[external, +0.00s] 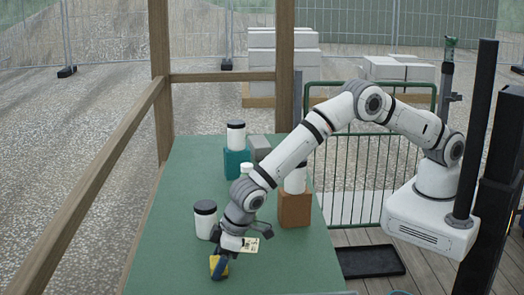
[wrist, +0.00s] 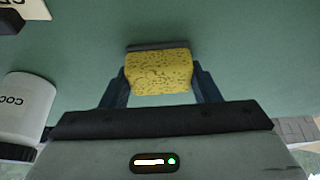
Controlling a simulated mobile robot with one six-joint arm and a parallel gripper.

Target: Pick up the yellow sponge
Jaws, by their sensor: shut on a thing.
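The yellow sponge (wrist: 158,72) is between the two dark fingers of my gripper (wrist: 160,80) in the wrist view. The fingers press on its left and right sides, and a dark grey layer shows along its far edge. In the external view the sponge (external: 218,266) is at the lower end of my arm, over the front part of the green table (external: 180,245). My gripper (external: 219,258) points down there and is shut on it. I cannot tell whether the sponge touches the table.
A white jar with a dark lid (external: 205,219) stands just left of my wrist. A printed card (external: 250,245) is to the right. Farther back, jars stand on a teal block (external: 237,163) and a brown block (external: 294,209), near a grey block (external: 259,147). The table's left side is clear.

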